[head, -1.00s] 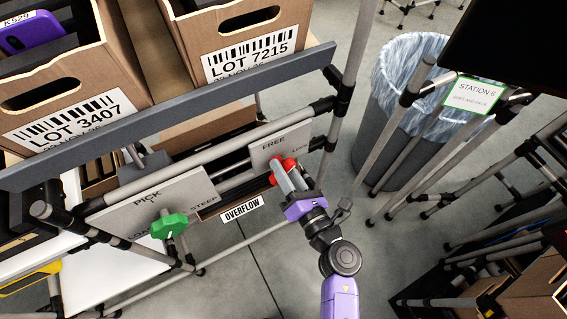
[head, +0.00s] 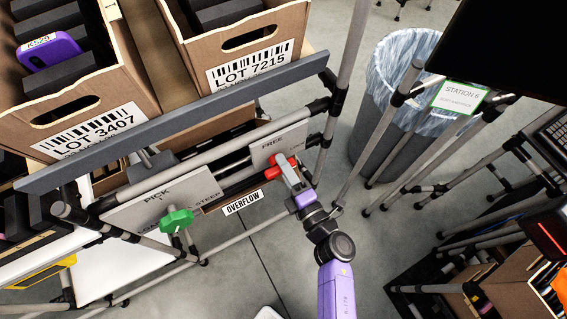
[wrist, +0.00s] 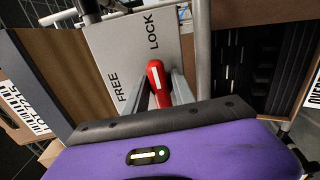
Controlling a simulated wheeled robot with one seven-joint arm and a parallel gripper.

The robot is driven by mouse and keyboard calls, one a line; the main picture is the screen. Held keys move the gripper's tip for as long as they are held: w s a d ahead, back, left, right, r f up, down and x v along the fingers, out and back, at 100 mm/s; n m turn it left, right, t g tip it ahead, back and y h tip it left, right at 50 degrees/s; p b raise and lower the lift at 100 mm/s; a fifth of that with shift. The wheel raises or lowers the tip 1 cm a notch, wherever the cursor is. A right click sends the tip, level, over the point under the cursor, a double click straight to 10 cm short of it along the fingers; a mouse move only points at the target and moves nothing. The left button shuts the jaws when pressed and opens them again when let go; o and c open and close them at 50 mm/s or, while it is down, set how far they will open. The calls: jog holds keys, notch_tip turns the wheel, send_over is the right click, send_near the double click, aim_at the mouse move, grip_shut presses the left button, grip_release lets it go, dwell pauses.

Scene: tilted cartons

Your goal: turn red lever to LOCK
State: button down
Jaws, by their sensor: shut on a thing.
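The red lever (head: 279,166) is mounted on a grey plate (head: 262,151) marked FREE in the head view. In the wrist view the lever (wrist: 157,82) stands between my two fingers, with a white stripe along it. The plate (wrist: 128,58) there shows FREE at lower left and LOCK at upper right. The lever's stripe runs almost upright in that picture, below LOCK. My gripper (head: 290,178) is shut on the lever, and its fingers hide part of the handle.
A green knob (head: 177,220) sits on the PICK plate (head: 135,212) to the left. Cartons (head: 229,45) stand tilted on the rack above, behind a grey rail (head: 190,115). A lined bin (head: 385,110) stands right of the rack. Open floor lies below the gripper.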

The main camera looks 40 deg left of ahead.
jog(key=shift+f+m, duration=0.1)
jog(key=shift+m, duration=0.3)
jog(key=c, duration=1.3)
grip_release()
jog(key=shift+v, duration=4)
